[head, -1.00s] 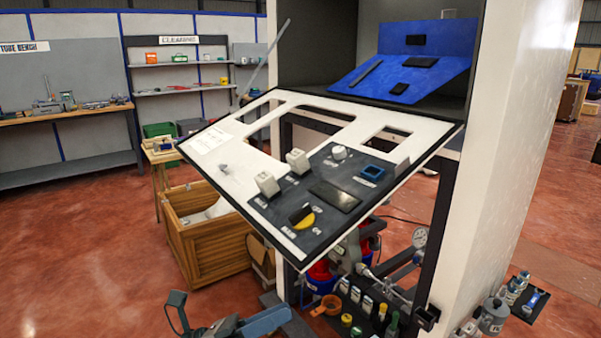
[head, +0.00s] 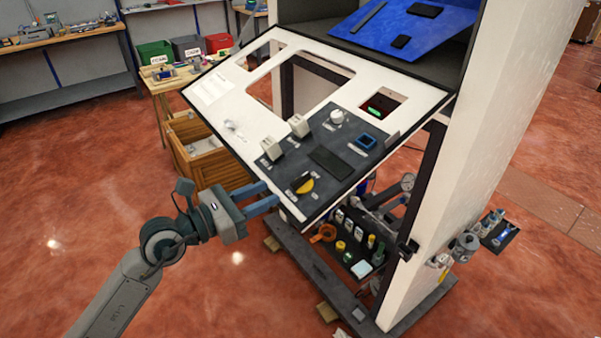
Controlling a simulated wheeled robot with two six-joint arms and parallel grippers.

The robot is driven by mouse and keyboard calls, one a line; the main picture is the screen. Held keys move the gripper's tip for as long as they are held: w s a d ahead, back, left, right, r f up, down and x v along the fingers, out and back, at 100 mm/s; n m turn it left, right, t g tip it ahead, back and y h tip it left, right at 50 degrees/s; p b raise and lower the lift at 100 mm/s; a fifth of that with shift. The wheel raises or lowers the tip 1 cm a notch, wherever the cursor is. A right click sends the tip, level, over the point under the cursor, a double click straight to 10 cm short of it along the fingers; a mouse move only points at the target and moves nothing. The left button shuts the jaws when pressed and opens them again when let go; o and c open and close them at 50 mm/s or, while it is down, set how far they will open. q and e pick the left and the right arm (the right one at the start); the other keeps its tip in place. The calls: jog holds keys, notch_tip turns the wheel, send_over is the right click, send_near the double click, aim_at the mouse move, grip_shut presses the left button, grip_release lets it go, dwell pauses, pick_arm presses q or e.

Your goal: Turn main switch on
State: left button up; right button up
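The main switch (head: 303,185) is a black rotary knob on a yellow round plate, at the lower left corner of the dark control plate (head: 343,172) on the tilted white panel. Small white labels sit around it, too small to read now. My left gripper (head: 272,192) is just left of the panel's lower edge, close to the switch and apart from it. Its two blue fingers are spread with a gap between them and nothing in it. My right gripper is out of view.
Two white block switches (head: 299,126), a round white knob (head: 337,117) and a blue-framed button (head: 366,141) share the control plate. A wooden crate (head: 205,165) stands behind the panel. Bottles and fittings sit on a black tray (head: 350,258) below it.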

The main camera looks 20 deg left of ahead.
aim_at(299, 179)
pick_arm(q)
jog(key=p+x, duration=0.3)
jog(key=x, duration=0.5)
jog(key=shift+w+d+r, duration=0.15)
jog(key=shift+d, duration=0.05)
jog(key=shift+w+d, duration=0.4)
jog(key=shift+w, duration=0.1)
grip_shut()
